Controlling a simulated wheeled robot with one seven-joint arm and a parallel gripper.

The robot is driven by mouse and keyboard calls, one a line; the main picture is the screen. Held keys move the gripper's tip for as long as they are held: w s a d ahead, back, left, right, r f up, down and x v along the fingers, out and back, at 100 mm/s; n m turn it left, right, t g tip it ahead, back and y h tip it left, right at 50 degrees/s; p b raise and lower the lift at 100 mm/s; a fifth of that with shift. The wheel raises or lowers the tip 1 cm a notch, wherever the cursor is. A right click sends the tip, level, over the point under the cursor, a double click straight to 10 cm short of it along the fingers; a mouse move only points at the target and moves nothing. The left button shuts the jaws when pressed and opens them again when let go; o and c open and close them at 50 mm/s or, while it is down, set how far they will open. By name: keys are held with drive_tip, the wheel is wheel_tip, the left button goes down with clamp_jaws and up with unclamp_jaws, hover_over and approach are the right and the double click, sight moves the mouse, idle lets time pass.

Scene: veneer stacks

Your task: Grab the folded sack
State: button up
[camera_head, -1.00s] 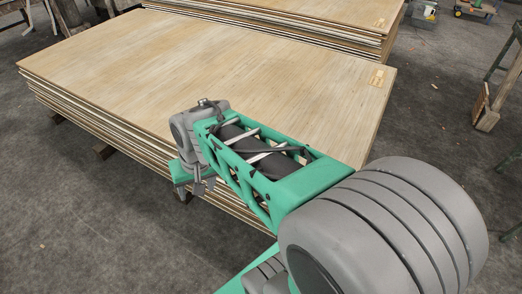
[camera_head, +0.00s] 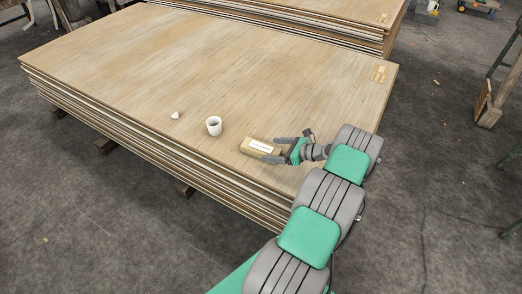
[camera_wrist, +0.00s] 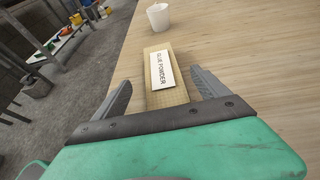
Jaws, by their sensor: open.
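The folded sack (camera_head: 255,149) is a flat tan packet with a white label. It lies on the veneer stack near its front edge. In the wrist view the sack (camera_wrist: 166,92) shows a label reading "GLUE POWDER". My gripper (camera_head: 279,150) is open at the right end of the sack. In the wrist view my gripper (camera_wrist: 160,90) has one finger on each side of the sack's near part, with a gap at each side. The sack's near end is hidden behind the gripper body.
A white cup (camera_head: 214,126) stands on the stack left of the sack; it also shows in the wrist view (camera_wrist: 158,16). A small pale lump (camera_head: 175,115) lies further left. The veneer stack (camera_head: 200,60) is otherwise mostly clear. A second stack (camera_head: 300,12) is behind.

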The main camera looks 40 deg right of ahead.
sight(262, 147)
drive_tip(key=x, duration=0.6)
drive_tip(key=shift+w+a, duration=0.1)
drive_tip(key=shift+w, duration=0.3)
drive_tip(key=shift+c, duration=0.5)
drive_tip(key=c, duration=1.4)
